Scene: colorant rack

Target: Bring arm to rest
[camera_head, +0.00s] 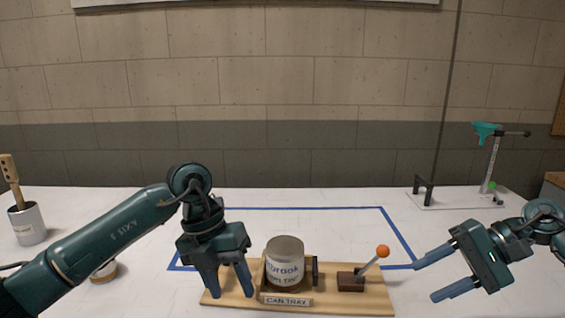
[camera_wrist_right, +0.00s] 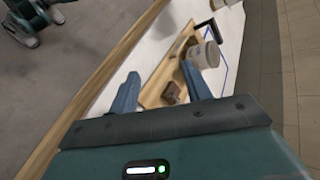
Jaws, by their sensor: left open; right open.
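My left gripper (camera_head: 231,284) points down at the left part of the wooden can tray (camera_head: 375,301), just left of the can. Its two fingers are apart with nothing seen between them. My right gripper (camera_head: 432,277) is open and empty at the right, its fingers pointing left toward the tray's lever. It also shows in the right wrist view (camera_wrist_right: 160,92), with the tray beyond its fingers. A labelled can (camera_head: 285,264) stands upright on the tray between dark holders; the left one is mostly hidden.
A lever with an orange ball (camera_head: 383,251) sits on the tray's right part. A cup with a brush (camera_head: 27,223) stands far left, and a small can (camera_head: 104,272) is partly behind my left arm. A stand with a teal top (camera_head: 487,131) is back right. The blue-taped area behind is clear.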

